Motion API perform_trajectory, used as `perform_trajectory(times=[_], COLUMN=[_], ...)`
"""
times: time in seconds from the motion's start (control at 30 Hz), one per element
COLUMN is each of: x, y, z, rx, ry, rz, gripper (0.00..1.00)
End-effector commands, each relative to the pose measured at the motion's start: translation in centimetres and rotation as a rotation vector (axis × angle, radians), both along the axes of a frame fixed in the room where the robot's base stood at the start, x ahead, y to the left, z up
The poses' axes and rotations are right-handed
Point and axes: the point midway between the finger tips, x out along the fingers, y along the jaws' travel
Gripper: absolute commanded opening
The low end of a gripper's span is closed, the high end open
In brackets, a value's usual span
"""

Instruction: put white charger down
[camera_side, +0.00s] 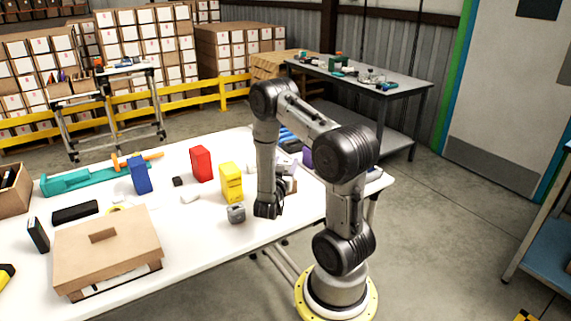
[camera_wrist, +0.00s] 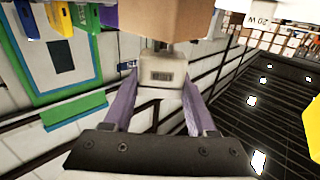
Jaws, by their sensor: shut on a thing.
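The white charger (camera_wrist: 162,78), a small pale block with a grey label on its face, sits between the fingertips of my gripper (camera_wrist: 160,88) in the wrist view. The fingers are shut on its sides.
On the white table (camera_side: 205,252) stand a yellow block (camera_side: 231,181), a red block (camera_side: 201,163) and a blue block (camera_side: 140,174). A lidded brown carton (camera_side: 108,250) is at the front left. The table between that carton and the grey block is clear.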

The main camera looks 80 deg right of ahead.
Motion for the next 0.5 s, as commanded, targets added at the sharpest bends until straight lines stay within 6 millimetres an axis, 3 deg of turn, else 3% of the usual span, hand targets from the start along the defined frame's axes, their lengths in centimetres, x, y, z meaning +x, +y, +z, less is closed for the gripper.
perform_trajectory(times=[0.33, 0.37, 0.5], x=[0.01, 0.01, 0.01], y=[0.01, 0.01, 0.01], z=[-0.31, -0.32, -0.28], rx=[0.000, 0.000, 0.000], ry=[0.000, 0.000, 0.000], rz=[0.000, 0.000, 0.000], gripper=[0.01, 0.61, 0.86])
